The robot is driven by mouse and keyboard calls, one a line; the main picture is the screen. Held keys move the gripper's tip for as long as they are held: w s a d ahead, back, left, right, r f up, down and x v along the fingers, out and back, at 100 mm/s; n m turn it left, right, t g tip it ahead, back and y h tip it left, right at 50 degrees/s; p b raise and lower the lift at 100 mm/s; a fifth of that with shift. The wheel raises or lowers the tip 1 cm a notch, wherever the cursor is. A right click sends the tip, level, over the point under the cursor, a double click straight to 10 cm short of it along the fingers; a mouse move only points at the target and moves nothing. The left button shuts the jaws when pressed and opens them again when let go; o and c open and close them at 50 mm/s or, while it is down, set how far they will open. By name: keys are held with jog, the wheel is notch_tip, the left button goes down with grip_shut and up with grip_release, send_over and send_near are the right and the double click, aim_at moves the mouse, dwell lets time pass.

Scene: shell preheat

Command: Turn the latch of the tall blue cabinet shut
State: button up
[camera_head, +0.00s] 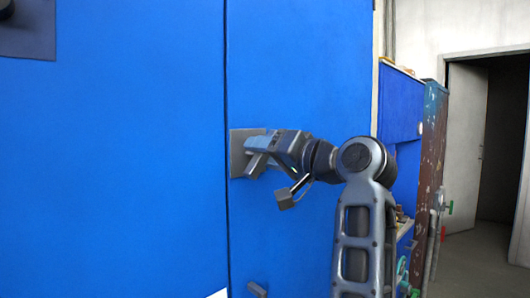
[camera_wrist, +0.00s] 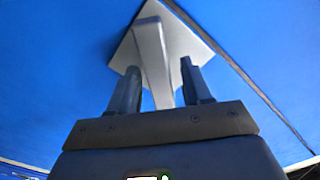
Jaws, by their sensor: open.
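The tall blue cabinet (camera_head: 140,150) fills the left and middle of the head view, with a vertical door seam. A grey latch plate (camera_head: 238,155) sits on it just right of the seam. In the wrist view the pale square plate (camera_wrist: 188,42) carries a grey latch handle (camera_wrist: 152,50) that points down toward my gripper. My gripper (camera_head: 258,156) is at the plate, with its fingers open. In the wrist view one finger is on each side of the handle, and a gap shows beside each. The gripper hides part of the plate in the head view.
Another dark grey plate (camera_head: 28,38) is on the cabinet at upper left. A small grey piece (camera_head: 257,290) shows low on the door. To the right are a lower blue unit (camera_head: 402,105), a worn brown panel (camera_head: 430,165) with pipes, and an open doorway (camera_head: 505,150).

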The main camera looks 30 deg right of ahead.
grip_shut()
dwell(0.3)
jog(key=shift+n, duration=0.3)
jog(key=n+b, duration=0.1)
jog(key=n, duration=0.3)
jog(key=shift+a+r+n+b, duration=0.1)
jog(key=shift+n+b, duration=0.3)
jog(key=shift+n, duration=1.4)
grip_release()
